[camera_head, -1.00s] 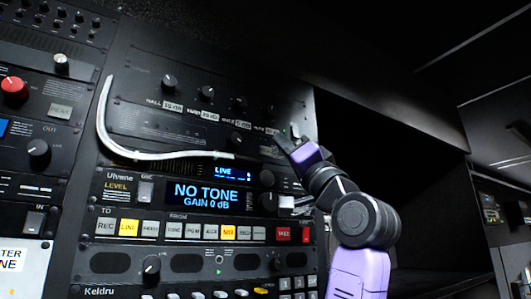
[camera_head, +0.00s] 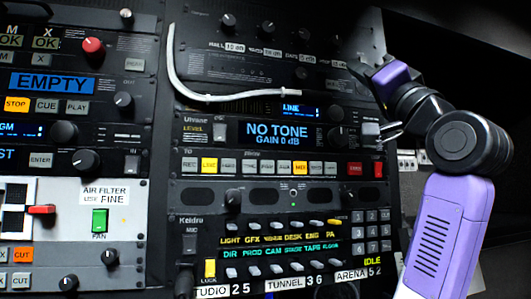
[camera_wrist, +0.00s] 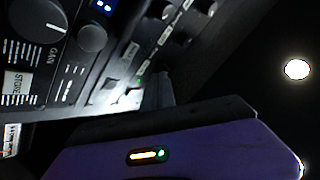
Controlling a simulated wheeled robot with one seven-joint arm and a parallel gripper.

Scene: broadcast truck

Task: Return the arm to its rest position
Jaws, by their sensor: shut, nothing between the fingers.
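My arm, purple and black, stands at the right side of the head view. My gripper (camera_head: 365,72) is at the upper right of the rack, by the right part of the upper knob panel (camera_head: 262,62). It looks shut and holds nothing. I cannot tell its exact distance from the panel. In the wrist view the purple hand (camera_wrist: 190,145) fills the bottom, with the dark, closed fingertips (camera_wrist: 160,88) pointing up toward the rack front.
A white cable (camera_head: 205,95) hangs across the upper panel. A display (camera_head: 275,133) reads NO TONE. Knobs, buttons and switches stick out of the rack (camera_head: 270,205) left of my arm. A red knob (camera_head: 92,45) and an EMPTY display (camera_head: 48,84) are farther left. Dark space lies at the upper right.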

